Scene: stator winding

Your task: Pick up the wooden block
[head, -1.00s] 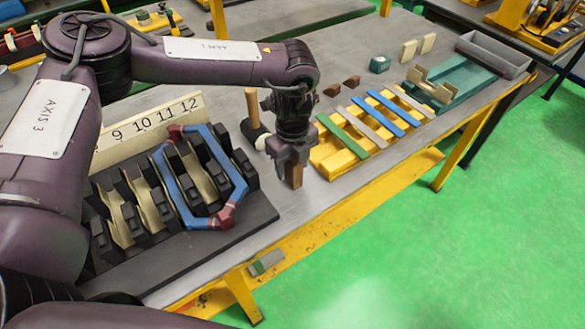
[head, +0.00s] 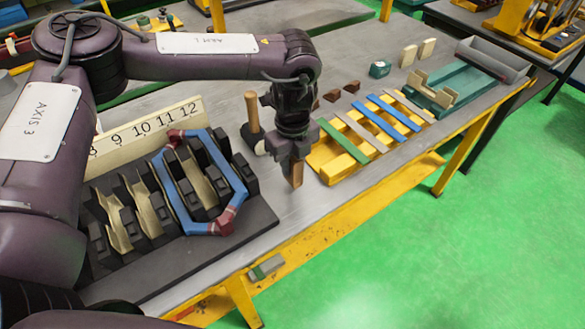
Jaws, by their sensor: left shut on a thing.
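The wooden block (head: 297,175) is a small brown upright piece between the fingers of my left gripper (head: 296,165). The gripper points down and is shut on the block. Its upper part is hidden by the fingers. The block is over the grey table, between the black stator fixture and the yellow rack; I cannot tell whether its lower end touches the table. My right gripper does not show.
A mallet (head: 252,112) stands just left of the gripper. The stator fixture (head: 185,245) with a blue coil (head: 178,190) lies left. The yellow rack (head: 328,168) with coloured strips is close on the right. Brown wedges (head: 332,95) lie behind it.

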